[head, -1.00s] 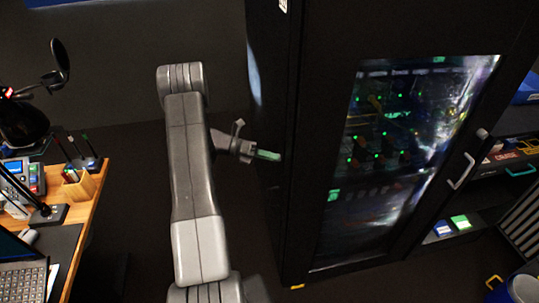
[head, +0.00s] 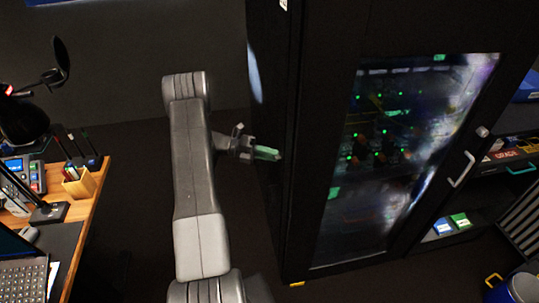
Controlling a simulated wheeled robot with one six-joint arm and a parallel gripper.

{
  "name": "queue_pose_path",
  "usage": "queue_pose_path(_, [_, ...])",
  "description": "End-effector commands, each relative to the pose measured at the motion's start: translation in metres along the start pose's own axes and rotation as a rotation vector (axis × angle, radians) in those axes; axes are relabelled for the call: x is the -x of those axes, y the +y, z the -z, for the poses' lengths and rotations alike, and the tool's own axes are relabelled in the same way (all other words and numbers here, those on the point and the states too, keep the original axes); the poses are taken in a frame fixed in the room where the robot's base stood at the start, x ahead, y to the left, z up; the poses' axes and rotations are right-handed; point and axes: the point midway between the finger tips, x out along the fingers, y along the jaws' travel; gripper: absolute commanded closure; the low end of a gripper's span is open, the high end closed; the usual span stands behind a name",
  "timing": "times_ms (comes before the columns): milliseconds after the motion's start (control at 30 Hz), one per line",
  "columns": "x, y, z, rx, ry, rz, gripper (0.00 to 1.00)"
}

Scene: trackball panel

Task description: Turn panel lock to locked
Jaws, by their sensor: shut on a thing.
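My gripper (head: 266,153) is left of the tall black cabinet (head: 300,170), with its tip close to the cabinet's dark left side. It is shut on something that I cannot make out. Its front end looks green, and I cannot tell whether the green is the fingers or a held piece. The panel lock cannot be made out in the head view; the cabinet's left side is dark and turned away. Whether the tip touches the cabinet cannot be told.
The cabinet's glass door (head: 395,160) has a handle (head: 461,170) at its right. A wooden desk (head: 88,200) with a laptop (head: 25,272), a pen holder (head: 78,184) and a lamp stands at the left. A shelf with small boxes (head: 459,221) is at the right. Dark floor lies between desk and cabinet.

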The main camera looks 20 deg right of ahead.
Motion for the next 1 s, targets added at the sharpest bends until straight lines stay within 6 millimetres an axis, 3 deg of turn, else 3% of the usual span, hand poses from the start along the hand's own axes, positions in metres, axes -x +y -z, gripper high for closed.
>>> queue_pose_path(233, [0.0,0.0,0.0,0.0,-0.002,0.0,1.0])
queue_pose_path(267, [0.0,0.0,0.0,0.0,-0.001,0.0,0.73])
queue_pose_path(367, [0.0,0.0,0.0,-0.001,-0.001,0.0,0.55])
queue_pose_path(733, [0.006,0.001,0.0,-0.002,-0.002,-0.001,0.55])
queue_pose_path(867, [0.025,0.003,0.0,-0.004,-0.004,-0.002,0.55])
queue_pose_path(1000, [0.057,0.004,0.0,-0.004,-0.005,-0.003,0.55])
